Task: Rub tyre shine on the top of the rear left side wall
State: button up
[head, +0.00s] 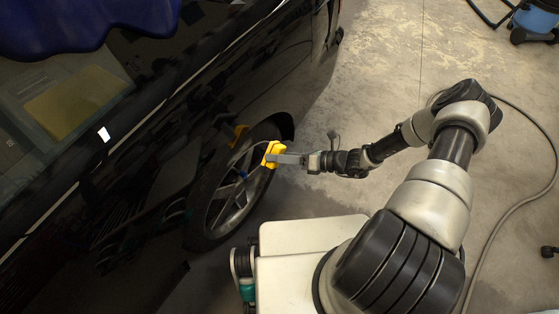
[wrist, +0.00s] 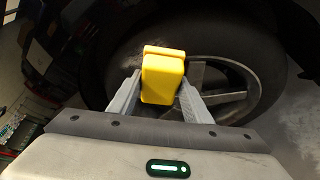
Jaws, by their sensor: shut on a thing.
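My gripper (head: 283,159) is shut on a yellow applicator block (head: 270,154). In the wrist view the yellow block (wrist: 162,78) sits between the two grey fingers of my gripper (wrist: 160,95). The car's wheel, with a dark tyre (head: 204,188) and silver spokes, is just beyond the block. In the wrist view the block is in front of the upper part of the tyre (wrist: 228,37). A paler, greyish patch shows on the tyre left of the block. I cannot tell whether the block touches the side wall.
The black glossy car body (head: 130,170) fills the left and reflects the block and the room. A dark blue cloth-like thing (head: 90,22) lies at the top left. A hose (head: 540,190) curves over the concrete floor at the right. A blue machine (head: 535,22) stands at the top right.

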jog(key=w+a, duration=0.3)
jog(key=a, duration=0.1)
jog(key=shift+w+a+b, duration=0.35)
jog(key=shift+w, duration=0.05)
jog(key=shift+w+a+b, duration=0.35)
jog(key=shift+w+a, duration=0.35)
jog(key=shift+a, duration=0.2)
dwell(0.9)
